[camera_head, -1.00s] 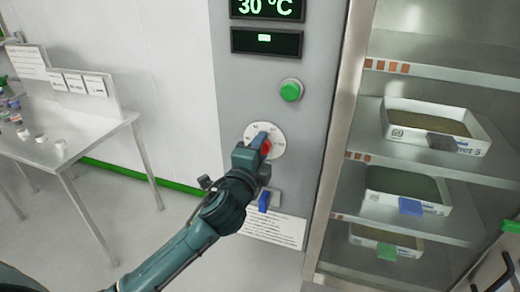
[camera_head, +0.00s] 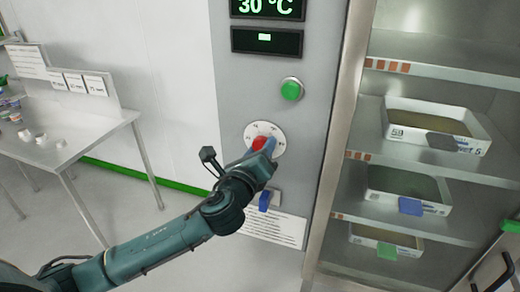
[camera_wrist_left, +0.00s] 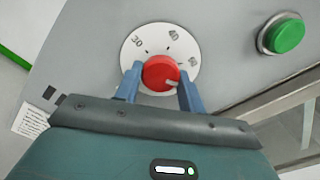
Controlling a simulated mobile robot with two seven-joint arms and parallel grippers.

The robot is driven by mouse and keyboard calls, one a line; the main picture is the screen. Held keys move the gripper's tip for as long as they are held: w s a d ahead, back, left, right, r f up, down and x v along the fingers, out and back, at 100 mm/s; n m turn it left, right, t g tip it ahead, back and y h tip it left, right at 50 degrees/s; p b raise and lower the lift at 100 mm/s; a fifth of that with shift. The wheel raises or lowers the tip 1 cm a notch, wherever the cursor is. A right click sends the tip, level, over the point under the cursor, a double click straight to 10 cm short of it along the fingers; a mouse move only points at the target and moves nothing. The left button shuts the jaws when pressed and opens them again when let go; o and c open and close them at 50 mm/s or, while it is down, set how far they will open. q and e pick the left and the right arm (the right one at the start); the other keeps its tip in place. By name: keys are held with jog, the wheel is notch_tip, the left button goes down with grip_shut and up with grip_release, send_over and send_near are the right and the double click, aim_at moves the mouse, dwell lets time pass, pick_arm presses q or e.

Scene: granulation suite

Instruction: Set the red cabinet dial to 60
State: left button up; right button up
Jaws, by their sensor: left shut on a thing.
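The red dial (camera_head: 260,143) sits on a white round scale plate on the grey cabinet panel. In the left wrist view the red knob (camera_wrist_left: 161,71) has a pale pointer line toward the lower right of its face. The scale plate (camera_wrist_left: 152,39) shows 30 at left, 40 at top and a blurred number at right. My left gripper (camera_head: 264,150) reaches the dial from below. Its two blue fingers (camera_wrist_left: 158,84) are on either side of the knob, shut on it. My right gripper is not in view.
A green button (camera_head: 291,90) is above the dial, and a display (camera_head: 266,8) reads 30 °C. A blue latch-like part (camera_head: 264,200) is below. Open shelves with trays (camera_head: 408,187) stand at right. A metal table (camera_head: 60,150) is at left.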

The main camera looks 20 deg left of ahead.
pick_arm(q)
jog(key=m, duration=0.5)
jog(key=shift+m, duration=0.4)
dwell(0.3)
jog(key=o, duration=1)
jog(key=shift+c, duration=0.2)
jog(key=s+b, duration=0.2)
jog(key=s, duration=1.1)
jog(key=shift+a, duration=0.25)
